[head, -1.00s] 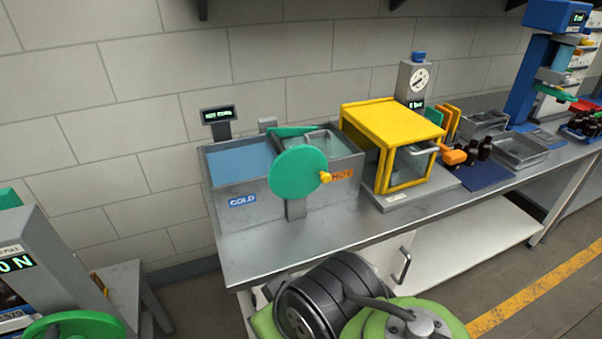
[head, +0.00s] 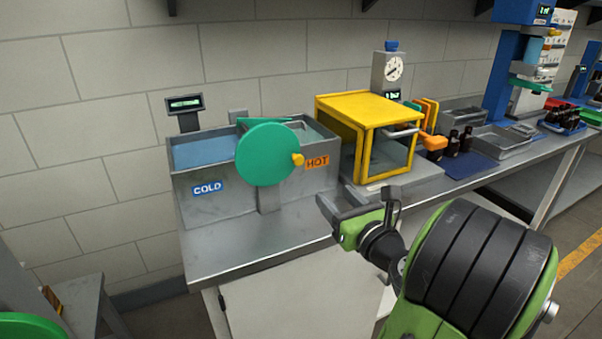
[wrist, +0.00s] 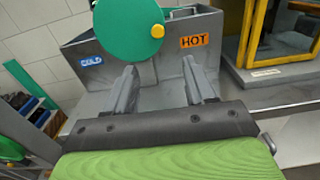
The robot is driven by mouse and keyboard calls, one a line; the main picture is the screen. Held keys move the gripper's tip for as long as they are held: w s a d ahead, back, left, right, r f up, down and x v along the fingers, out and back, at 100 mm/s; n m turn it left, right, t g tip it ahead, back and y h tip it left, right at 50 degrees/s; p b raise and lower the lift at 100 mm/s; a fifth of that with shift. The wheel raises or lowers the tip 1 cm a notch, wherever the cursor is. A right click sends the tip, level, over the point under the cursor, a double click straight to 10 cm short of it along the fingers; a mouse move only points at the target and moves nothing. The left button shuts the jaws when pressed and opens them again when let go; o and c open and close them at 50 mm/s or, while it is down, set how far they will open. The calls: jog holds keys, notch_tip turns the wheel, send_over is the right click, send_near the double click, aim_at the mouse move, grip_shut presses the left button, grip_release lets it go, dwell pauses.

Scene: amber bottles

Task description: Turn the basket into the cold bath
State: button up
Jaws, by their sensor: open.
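The double bath (head: 230,205) is a grey metal tank on the bench. Its left basin, labelled COLD, holds blue liquid (head: 205,151); its right side is labelled HOT (head: 317,162). A green disc (head: 262,154) with a yellow knob (head: 298,160) at its right edge stands on the front. The basket itself is mostly hidden behind the disc; a green piece shows above it. My gripper (head: 341,203) is open and empty, right of and below the knob. In the wrist view, my open fingers (wrist: 161,88) point toward the bath front, below the disc (wrist: 128,28) and knob (wrist: 157,31).
A yellow-framed cabinet (head: 368,124) stands right of the bath, with amber bottles (head: 460,141) and a metal tray (head: 503,137) beyond. A small display (head: 184,104) stands behind the cold side. The bench strip (head: 250,238) before the bath is clear.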

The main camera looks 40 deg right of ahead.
aim_at(299, 162)
jog(key=p+x, duration=1)
jog(key=x, duration=0.5)
jog(key=shift+w, duration=0.4)
jog(key=shift+a, duration=0.1)
grip_shut()
